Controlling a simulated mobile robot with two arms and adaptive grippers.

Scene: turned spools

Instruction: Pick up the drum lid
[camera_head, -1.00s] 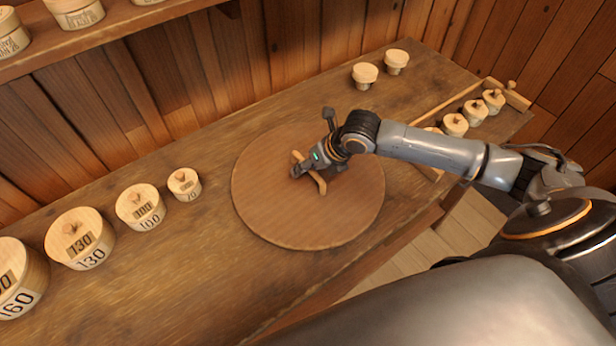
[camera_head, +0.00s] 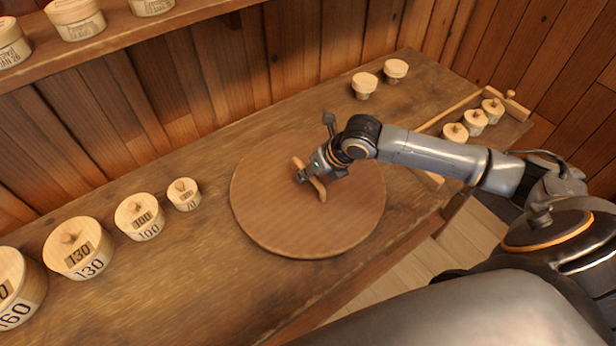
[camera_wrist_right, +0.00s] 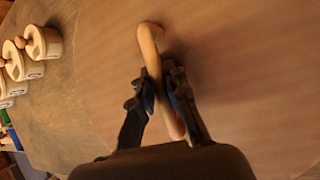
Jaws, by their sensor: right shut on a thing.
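The drum lid (camera_head: 270,215) is a large, flat, round wooden disc on the bench, with a curved wooden handle (camera_head: 320,189) across its middle. My right gripper (camera_head: 306,175) is shut on this handle, reaching in from the right over the lid. In the right wrist view the two fingers (camera_wrist_right: 160,95) close on either side of the handle (camera_wrist_right: 149,45), and the lid's surface (camera_wrist_right: 240,60) fills most of the picture. I cannot tell whether the lid is clear of the bench. My left gripper is not in view.
Lidded, numbered round boxes (camera_head: 140,218) stand left of the lid. Two small lidded pots (camera_head: 365,86) stand behind it, and several knobbed ones (camera_head: 474,118) at the right. A shelf (camera_head: 120,40) with more boxes hangs at upper left. Bare bench (camera_head: 200,270) lies in front-left.

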